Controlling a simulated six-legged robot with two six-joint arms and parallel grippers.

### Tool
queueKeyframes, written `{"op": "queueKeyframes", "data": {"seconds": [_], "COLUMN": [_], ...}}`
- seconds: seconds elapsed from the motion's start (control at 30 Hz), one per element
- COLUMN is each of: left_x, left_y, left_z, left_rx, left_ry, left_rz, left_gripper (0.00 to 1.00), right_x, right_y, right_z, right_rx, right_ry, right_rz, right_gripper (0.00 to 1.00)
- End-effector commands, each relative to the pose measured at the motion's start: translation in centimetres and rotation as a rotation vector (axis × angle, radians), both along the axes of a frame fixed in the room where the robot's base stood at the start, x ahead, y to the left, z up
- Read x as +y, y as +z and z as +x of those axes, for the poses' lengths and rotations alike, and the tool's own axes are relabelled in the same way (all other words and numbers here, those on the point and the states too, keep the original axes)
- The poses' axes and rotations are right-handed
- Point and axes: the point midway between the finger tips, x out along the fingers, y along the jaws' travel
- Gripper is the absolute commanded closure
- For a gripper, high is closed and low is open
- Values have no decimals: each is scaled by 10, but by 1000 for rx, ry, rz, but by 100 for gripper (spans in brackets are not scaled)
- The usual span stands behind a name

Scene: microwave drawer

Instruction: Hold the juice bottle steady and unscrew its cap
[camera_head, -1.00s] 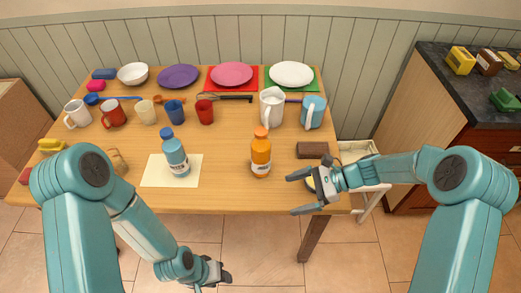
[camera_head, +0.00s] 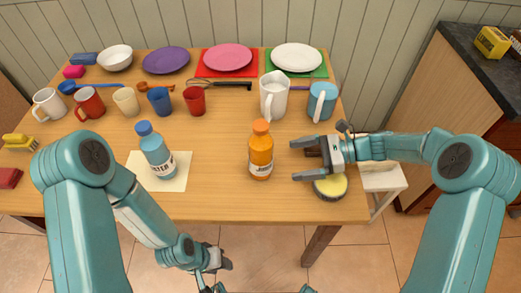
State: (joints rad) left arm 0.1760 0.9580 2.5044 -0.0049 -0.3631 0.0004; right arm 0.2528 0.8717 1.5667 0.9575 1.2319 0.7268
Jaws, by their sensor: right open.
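The orange juice bottle (camera_head: 261,152) stands upright on the table near its front edge, with its orange cap (camera_head: 261,126) on top and a white label on its front. My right gripper (camera_head: 295,160) is to the right of the bottle, a short gap away. Its two dark fingers are spread and point left toward the bottle, with nothing between them. My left gripper (camera_head: 226,264) hangs low in front of the table's front edge, below and left of the bottle. Its fingers are small and dark, and I cannot make out their opening.
A blue bottle (camera_head: 157,153) stands on a cream sheet (camera_head: 179,183) to the left. A round yellow-topped thing (camera_head: 331,187) lies under my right gripper. A white pitcher (camera_head: 273,97) and blue pitcher (camera_head: 322,102) stand behind. Table between the two bottles is bare.

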Motion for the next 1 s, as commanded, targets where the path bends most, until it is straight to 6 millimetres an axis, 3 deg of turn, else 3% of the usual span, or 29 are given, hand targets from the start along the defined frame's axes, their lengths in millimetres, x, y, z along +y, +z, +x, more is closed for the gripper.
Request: {"op": "queueKeyframes", "data": {"seconds": [0.27,0.7,1.0], "left_x": [0,0,0], "left_y": [-12,-32,-37], "left_z": [0,0,0], "left_rx": [0,0,0], "left_ry": [0,0,0], "left_rz": [0,0,0], "left_gripper": [57,57,57], "right_x": [9,72,95], "right_y": [-11,-32,-37], "right_z": [-5,-7,-4], "right_rx": [-1,0,-1], "right_ry": [3,4,1], "right_rz": [-1,0,-1], "right_gripper": [0,0,0]}}
